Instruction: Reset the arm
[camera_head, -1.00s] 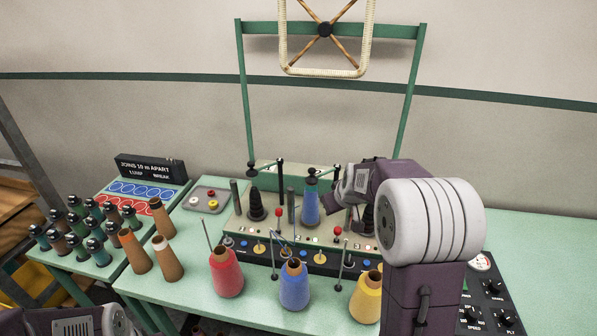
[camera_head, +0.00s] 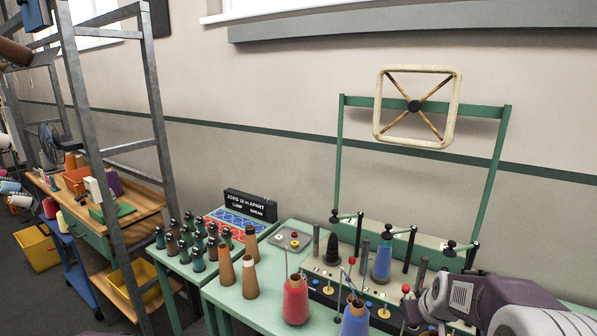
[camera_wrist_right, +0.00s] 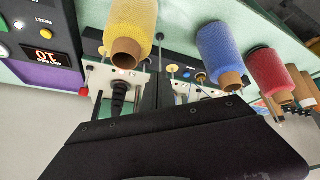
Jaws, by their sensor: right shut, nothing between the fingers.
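My right arm enters the head view at the lower right, a purple and white wrist. The dark end of my right gripper (camera_head: 412,312) is low over the green machine's front, beside its knobs. In the right wrist view the black gripper body (camera_wrist_right: 175,140) fills the lower middle, shut with nothing held. A yellow cone (camera_wrist_right: 130,30), a blue cone (camera_wrist_right: 220,55) and a red cone (camera_wrist_right: 268,72) show past it, apart from it. The red cone (camera_head: 295,300) and blue cone (camera_head: 355,318) also show in the head view. My left gripper is not in view.
A machine with spindles and a blue cone (camera_head: 382,262) stands on the green table, with a frame holding a square hoop (camera_head: 417,107) behind. Brown cones (camera_head: 249,277) and several dark bobbins stand left. A metal rack (camera_head: 150,90) stands further left.

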